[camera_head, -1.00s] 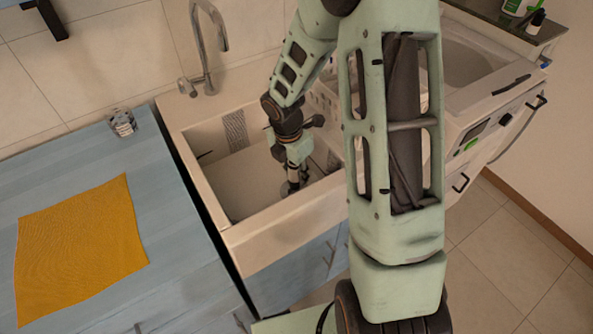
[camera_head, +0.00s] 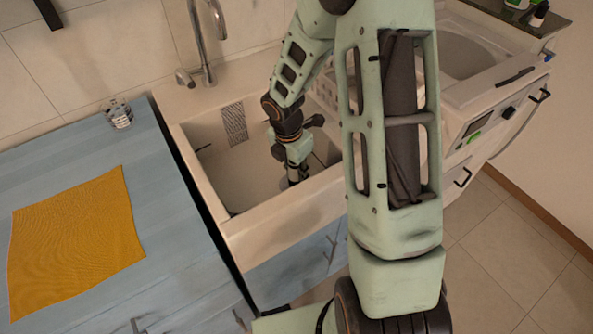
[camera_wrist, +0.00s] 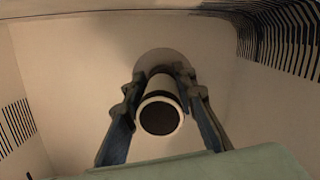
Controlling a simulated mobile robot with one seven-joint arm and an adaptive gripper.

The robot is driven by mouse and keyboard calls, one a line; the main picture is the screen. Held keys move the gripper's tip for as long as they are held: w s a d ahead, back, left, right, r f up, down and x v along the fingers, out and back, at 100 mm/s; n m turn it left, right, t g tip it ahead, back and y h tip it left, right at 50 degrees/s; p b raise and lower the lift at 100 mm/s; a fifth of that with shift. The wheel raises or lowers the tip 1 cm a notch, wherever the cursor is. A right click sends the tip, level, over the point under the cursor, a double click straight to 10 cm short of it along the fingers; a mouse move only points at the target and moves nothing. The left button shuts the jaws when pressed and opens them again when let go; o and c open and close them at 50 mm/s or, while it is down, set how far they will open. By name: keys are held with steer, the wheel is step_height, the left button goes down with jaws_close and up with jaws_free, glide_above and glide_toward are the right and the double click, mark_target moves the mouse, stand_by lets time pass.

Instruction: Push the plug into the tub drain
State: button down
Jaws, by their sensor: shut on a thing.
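The tub (camera_head: 255,232) is a deep beige basin with its rim and inner walls visible in the head view. My gripper (camera_head: 293,178) reaches down inside it, near the tub floor. In the wrist view my gripper (camera_wrist: 163,82) has one finger on each side of the plug (camera_wrist: 160,117), a pale cylinder with a dark round end facing the camera. The fingers are shut on it. A round grey-brown shape, perhaps the drain (camera_wrist: 163,56), shows behind the plug. The plug covers its middle, so I cannot tell whether they touch.
A metal faucet (camera_head: 204,50) stands at the tub's back rim. A blue counter (camera_head: 160,250) on the left holds a yellow cloth (camera_head: 75,240) and a small glass jar (camera_head: 119,114). A washing machine (camera_head: 490,105) stands on the right. The tub walls surround my gripper.

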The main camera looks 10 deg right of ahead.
steer(key=shift+f+b, duration=0.6)
steer(key=shift+f, duration=0.4)
steer(key=c, duration=1.5)
jaws_free()
steer(key=r, duration=0.4)
steer(key=a+r, duration=0.1)
steer(key=r, duration=0.3)
steer(key=s+r, duration=0.1)
steer(key=r, duration=0.3)
steer(key=shift+a+r, duration=0.1)
steer(key=shift+a, duration=0.1)
